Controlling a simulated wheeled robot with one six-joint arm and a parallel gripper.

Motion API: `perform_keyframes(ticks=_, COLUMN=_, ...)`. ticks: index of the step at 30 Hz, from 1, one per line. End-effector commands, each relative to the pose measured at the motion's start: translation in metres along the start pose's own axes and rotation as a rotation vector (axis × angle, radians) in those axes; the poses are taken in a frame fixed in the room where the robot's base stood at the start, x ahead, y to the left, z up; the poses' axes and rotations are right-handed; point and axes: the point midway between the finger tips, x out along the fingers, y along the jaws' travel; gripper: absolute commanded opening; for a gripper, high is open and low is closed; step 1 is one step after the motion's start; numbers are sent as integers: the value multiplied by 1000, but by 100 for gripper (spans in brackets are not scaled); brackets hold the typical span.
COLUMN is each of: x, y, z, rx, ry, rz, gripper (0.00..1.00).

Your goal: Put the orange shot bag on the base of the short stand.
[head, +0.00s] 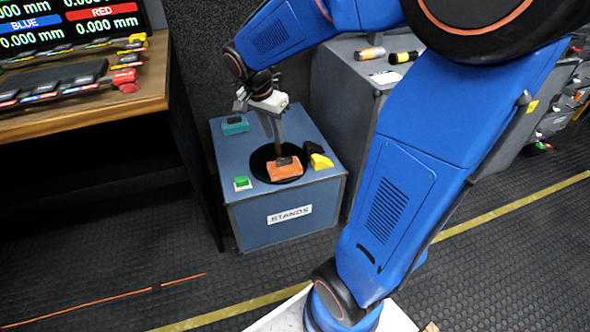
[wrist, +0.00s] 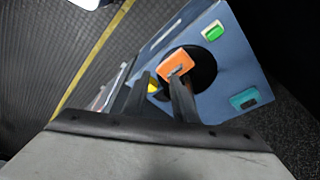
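The orange shot bag (head: 285,169) with a dark handle lies on the round black base (head: 259,163) on top of the blue-grey box labelled STANDS. In the wrist view, the orange bag (wrist: 174,62) overlaps the black base (wrist: 207,72). My gripper (head: 275,138) is just above the bag, fingers pointing down. In the wrist view, my gripper (wrist: 160,77) has its fingers apart, with the bag at the right fingertip; I cannot tell whether that finger touches it. I cannot clearly make out the stand's pole.
The box (head: 236,205) also holds a teal item (head: 235,126), a green item (head: 242,183), a yellow item (head: 321,161) and a black item (head: 313,147). A wooden desk (head: 80,105) stands left. A grey cabinet (head: 340,95) stands behind.

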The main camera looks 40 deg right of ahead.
Motion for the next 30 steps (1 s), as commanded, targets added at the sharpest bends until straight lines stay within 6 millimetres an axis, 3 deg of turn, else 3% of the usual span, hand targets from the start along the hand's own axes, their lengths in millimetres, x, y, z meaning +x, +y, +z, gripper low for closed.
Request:
perform_keyframes(ticks=6, x=-33, y=44, z=27, rx=-264, ry=-8, rz=-101, gripper=26)
perform_keyframes(ticks=15, x=-61, y=102, z=68, rx=-642, ry=28, rz=-242, gripper=26)
perform_keyframes(ticks=24, x=-72, y=150, z=107, rx=-993, ry=112, rz=-368, gripper=26)
perform_keyframes(ticks=30, x=-72, y=165, z=120, rx=-1114, ry=152, rz=-406, gripper=26)
